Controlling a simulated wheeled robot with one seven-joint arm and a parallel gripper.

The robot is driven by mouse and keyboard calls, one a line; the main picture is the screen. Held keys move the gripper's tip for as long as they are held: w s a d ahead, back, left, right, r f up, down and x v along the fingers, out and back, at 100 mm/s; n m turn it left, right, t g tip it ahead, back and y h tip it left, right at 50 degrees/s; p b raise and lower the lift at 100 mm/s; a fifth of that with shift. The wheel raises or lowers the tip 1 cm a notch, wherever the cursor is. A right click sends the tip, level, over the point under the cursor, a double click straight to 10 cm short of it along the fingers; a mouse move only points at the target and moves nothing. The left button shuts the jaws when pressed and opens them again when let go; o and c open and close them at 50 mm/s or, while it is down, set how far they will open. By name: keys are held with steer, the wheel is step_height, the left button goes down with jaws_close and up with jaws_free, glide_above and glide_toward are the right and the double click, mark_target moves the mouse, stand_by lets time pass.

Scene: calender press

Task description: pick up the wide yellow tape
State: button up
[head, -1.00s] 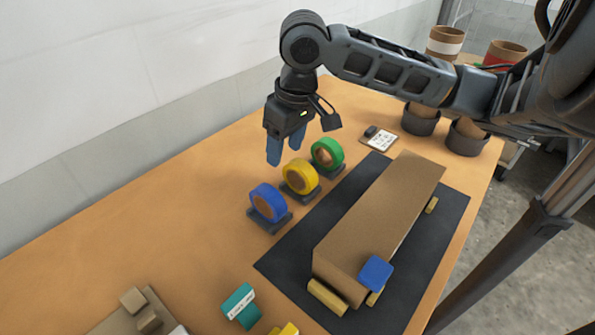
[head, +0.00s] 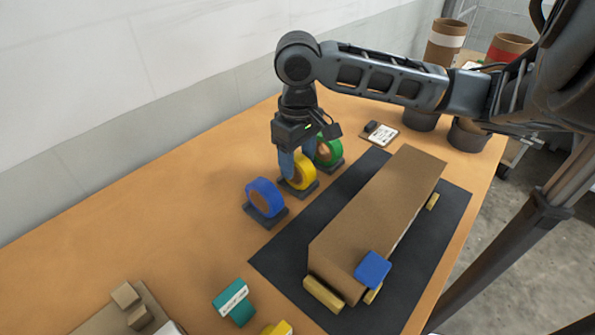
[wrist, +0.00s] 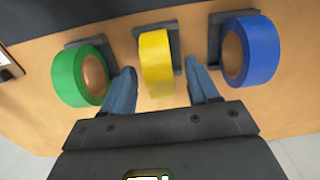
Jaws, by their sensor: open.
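The wide yellow tape (head: 303,172) stands upright in a dark holder on the table, between the blue tape and the green tape. It also shows in the wrist view (wrist: 156,62), centred between my two fingers. My gripper (head: 297,164) is open, pointing down, with its blue fingers at the yellow tape. In the wrist view my gripper (wrist: 162,92) has one finger on each side of the yellow roll, with small gaps. In the head view the fingers hide part of the yellow tape.
The blue tape (head: 264,198) and the green tape (head: 328,150) stand close on either side in their own holders. A long cardboard box (head: 375,220) lies on a dark mat (head: 278,262). A teal block (head: 234,303) is nearer the front. The table left of the tapes is clear.

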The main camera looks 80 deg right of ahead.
steer(key=c, duration=1.1)
steer(key=shift+o, duration=0.2)
steer(key=shift+r, duration=0.15)
step_height(320, 180, up, 10)
steer(key=shift+f+p, duration=0.1)
steer(key=shift+p, duration=0.85)
